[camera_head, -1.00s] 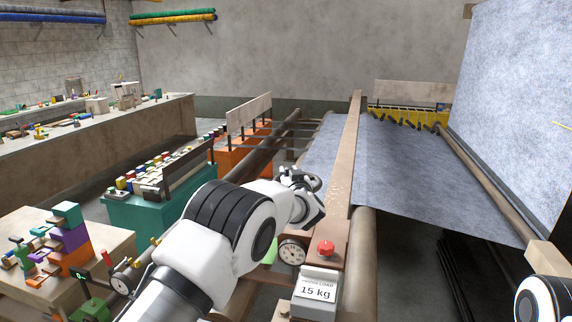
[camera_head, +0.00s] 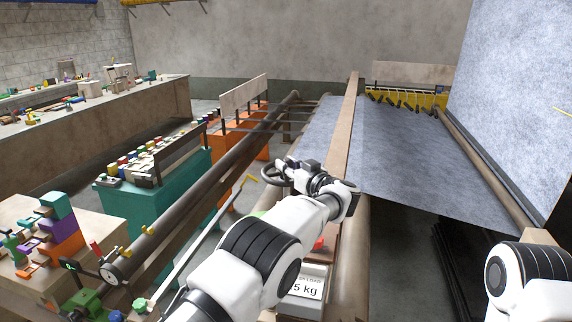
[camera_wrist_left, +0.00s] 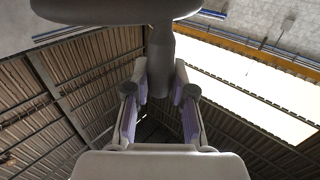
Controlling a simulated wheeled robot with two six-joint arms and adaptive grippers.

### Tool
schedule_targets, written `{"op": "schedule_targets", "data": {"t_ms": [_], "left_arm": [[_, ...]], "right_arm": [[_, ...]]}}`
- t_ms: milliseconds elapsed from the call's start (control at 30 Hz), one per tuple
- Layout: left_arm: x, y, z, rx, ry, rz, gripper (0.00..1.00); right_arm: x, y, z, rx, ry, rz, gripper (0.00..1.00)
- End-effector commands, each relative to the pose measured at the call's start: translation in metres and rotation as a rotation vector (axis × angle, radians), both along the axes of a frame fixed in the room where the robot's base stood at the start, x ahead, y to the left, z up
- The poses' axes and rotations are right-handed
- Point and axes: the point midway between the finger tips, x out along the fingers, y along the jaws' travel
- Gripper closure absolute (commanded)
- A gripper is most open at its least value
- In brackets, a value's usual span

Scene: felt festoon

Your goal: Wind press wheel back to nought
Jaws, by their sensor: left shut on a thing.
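The dark press wheel (camera_head: 265,174) stands beside the long beam, near the middle of the head view. My left gripper (camera_head: 299,174) is at the wheel's near right side, its arm covering part of it. In the left wrist view the wheel (camera_wrist_left: 110,12) fills the top as a dark shape. A dark grip post (camera_wrist_left: 160,62) comes down from it between the two fingers of my left gripper (camera_wrist_left: 160,88), which are shut on it. The load sign (camera_head: 304,287) is partly covered and shows "5 kg". My right gripper is out of view.
A red button (camera_head: 319,244) shows behind my left arm. Grey felt (camera_head: 400,150) lies right of the beam (camera_head: 346,125). A long rail (camera_head: 215,165) runs on the left, with a small dial (camera_head: 114,272) near its front. A teal bench (camera_head: 170,205) stands farther left.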

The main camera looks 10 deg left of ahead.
Motion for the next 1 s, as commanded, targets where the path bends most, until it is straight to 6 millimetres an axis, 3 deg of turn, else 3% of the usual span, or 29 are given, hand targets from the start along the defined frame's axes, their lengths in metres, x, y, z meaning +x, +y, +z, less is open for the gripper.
{"op": "schedule_targets", "data": {"t_ms": [167, 200, 267, 633, 1000], "left_arm": [[0.001, 0.002, 0.002, 0.001, -0.002, 0.001, 1.00], [0.001, 0.002, 0.002, 0.000, -0.003, 0.001, 0.70], [0.001, 0.002, 0.002, 0.000, -0.003, 0.000, 0.50], [0.001, 0.001, 0.007, 0.000, -0.004, -0.001, 0.50], [0.002, 0.002, 0.082, -0.003, -0.004, 0.000, 0.50]], "right_arm": [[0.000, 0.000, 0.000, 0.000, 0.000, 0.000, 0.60], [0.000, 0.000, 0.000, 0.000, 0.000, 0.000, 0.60], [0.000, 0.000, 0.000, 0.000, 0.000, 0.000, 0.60], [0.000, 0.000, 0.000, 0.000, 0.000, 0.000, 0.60], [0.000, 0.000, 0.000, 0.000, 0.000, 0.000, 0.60]]}}
